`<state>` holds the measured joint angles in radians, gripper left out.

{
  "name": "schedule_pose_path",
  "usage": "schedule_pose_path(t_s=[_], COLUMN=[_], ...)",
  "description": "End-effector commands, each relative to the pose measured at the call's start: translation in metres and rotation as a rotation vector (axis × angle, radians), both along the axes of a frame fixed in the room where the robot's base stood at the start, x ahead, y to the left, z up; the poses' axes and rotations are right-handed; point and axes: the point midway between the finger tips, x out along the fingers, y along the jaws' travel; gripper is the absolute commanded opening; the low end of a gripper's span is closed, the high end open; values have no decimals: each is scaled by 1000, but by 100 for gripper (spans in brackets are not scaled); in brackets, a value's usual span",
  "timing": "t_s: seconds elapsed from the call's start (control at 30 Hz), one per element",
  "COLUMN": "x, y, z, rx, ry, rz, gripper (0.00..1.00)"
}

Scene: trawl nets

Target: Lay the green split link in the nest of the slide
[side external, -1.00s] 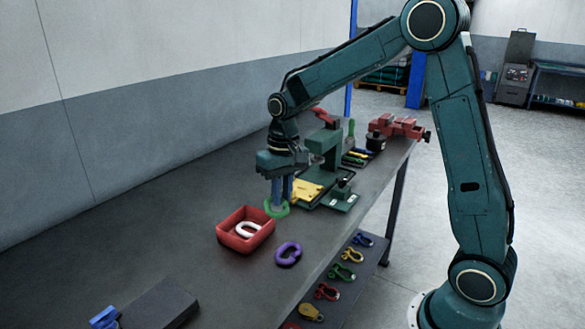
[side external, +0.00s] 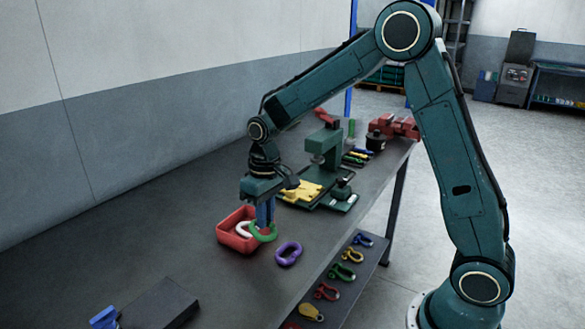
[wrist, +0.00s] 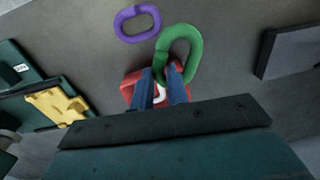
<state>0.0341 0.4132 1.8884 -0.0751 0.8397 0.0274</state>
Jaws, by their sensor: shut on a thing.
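The green split link (side external: 256,238) is held at the tips of my gripper (side external: 265,228), beside and partly in front of the red tray's right side. In the wrist view the green link (wrist: 196,46) stands out beyond the blue fingers of my gripper (wrist: 162,76), tilted. The press (side external: 325,150) is green, with a yellow plate (side external: 298,193) at its front that looks like the slide. The yellow plate also shows in the wrist view (wrist: 52,104) at the left. I cannot make out the nest clearly.
The red tray (side external: 223,233) holds a white link (side external: 243,229). A purple link (side external: 288,254) lies on the bench to its right. A dark block (side external: 160,306) is at the front left. A red vise (side external: 402,127) and tools are at the far end.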

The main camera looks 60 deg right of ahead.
Motion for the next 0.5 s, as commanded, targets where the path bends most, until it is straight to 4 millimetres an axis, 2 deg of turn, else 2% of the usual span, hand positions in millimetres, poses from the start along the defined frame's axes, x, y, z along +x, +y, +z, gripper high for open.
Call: schedule_pose_path(t_s=[0.27, 0.5], x=[20, 56], y=[2, 4], z=[9, 26], rx=[-1, -1], ry=[-2, -3], rz=[-85, -254], gripper=[0, 0])
